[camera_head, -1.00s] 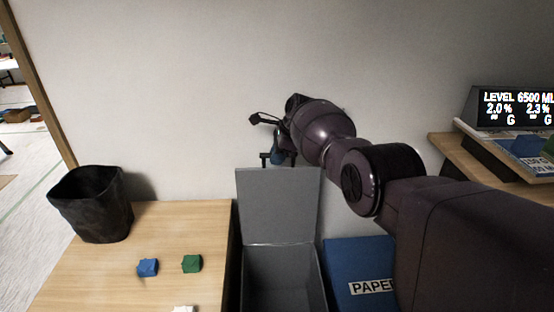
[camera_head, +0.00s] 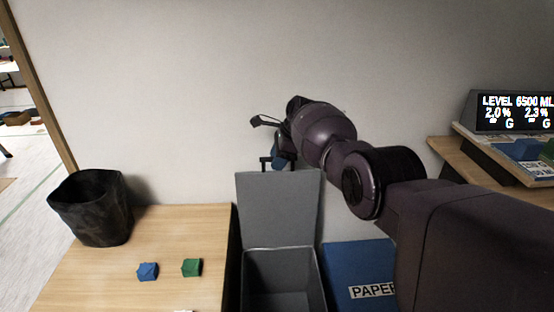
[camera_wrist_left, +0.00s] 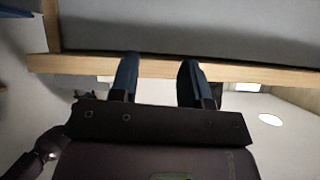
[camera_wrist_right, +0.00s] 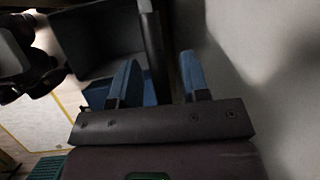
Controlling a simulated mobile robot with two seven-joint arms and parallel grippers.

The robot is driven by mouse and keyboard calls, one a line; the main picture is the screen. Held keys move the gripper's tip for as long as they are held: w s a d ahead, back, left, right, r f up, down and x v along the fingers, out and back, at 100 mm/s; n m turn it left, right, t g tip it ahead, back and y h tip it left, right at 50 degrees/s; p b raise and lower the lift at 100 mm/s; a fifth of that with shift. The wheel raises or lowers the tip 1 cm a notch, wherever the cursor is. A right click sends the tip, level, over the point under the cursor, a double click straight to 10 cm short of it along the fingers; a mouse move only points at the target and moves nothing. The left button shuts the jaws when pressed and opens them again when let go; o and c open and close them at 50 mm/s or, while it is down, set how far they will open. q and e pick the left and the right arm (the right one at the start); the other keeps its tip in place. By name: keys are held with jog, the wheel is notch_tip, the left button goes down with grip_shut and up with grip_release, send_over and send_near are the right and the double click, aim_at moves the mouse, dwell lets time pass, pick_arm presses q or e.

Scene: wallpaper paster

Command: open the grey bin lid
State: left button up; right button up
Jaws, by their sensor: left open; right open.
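The grey bin (camera_head: 284,280) stands between the wooden table and a blue bin. Its grey lid (camera_head: 277,205) is raised, standing upright against the wall side, and the dark inside of the bin shows. My right gripper (camera_head: 272,160) is just above the lid's top edge, near the wall. In the right wrist view its two blue fingers (camera_wrist_right: 158,80) are apart with nothing between them, and the open bin (camera_wrist_right: 100,45) shows beyond. My left gripper (camera_wrist_left: 157,80) shows only in the left wrist view, with fingers apart and empty, close to a wooden edge.
A blue bin (camera_head: 350,262) labelled PAPER stands right of the grey bin. The wooden table (camera_head: 190,230) at left holds a black basket (camera_head: 92,207), a blue block (camera_head: 148,271) and a green block (camera_head: 192,267). A display (camera_head: 515,112) stands on the shelf at right.

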jog(key=p+v, duration=0.4)
jog(key=v, duration=0.6)
jog(key=shift+p, duration=0.4)
jog(key=shift+d, duration=0.15)
